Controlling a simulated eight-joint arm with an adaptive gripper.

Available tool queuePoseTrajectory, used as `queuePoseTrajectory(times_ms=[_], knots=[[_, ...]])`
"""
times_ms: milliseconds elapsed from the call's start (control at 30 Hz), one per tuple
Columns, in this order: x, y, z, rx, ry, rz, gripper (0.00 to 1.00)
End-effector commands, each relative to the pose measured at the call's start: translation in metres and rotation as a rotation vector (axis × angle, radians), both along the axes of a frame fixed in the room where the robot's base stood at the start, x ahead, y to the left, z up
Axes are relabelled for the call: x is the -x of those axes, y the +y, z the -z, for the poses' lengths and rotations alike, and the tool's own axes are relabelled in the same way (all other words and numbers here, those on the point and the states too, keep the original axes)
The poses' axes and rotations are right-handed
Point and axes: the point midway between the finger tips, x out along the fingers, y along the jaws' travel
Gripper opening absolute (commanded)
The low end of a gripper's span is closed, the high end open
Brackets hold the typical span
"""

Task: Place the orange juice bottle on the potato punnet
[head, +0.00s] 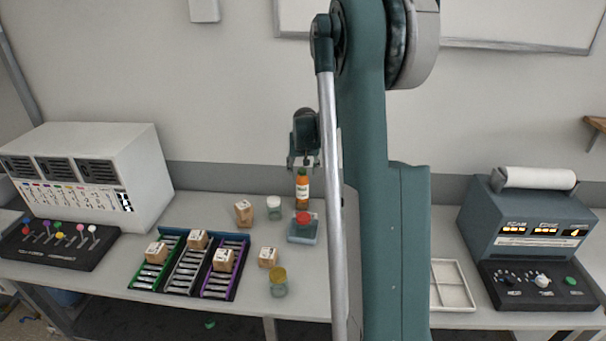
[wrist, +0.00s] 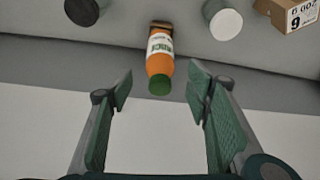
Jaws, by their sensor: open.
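The orange juice bottle (head: 302,188) stands upright at the back of the table, with an orange body and a white label. In the wrist view the bottle (wrist: 160,62) shows its green cap towards me, lined up between my fingers with space on both sides. My gripper (head: 303,162) is open and empty, just above the bottle; its spread fingers (wrist: 160,88) show in the wrist view. I cannot make out a potato punnet. A brown patch shows at the bottle's base in the wrist view, but I cannot tell what it is.
A tray with coloured lanes (head: 190,263) lies further left. My arm hides the table to the right.

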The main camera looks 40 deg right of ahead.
Motion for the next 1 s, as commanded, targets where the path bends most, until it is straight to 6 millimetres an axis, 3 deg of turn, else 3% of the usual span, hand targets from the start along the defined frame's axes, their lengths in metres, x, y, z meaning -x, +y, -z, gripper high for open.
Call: queuePoseTrajectory(times_ms=[767,1000], knots=[[0.001,0.002,-0.003,0.000,0.000,-0.001,0.49],[0.005,0.021,-0.018,0.003,-0.005,-0.020,0.49]])
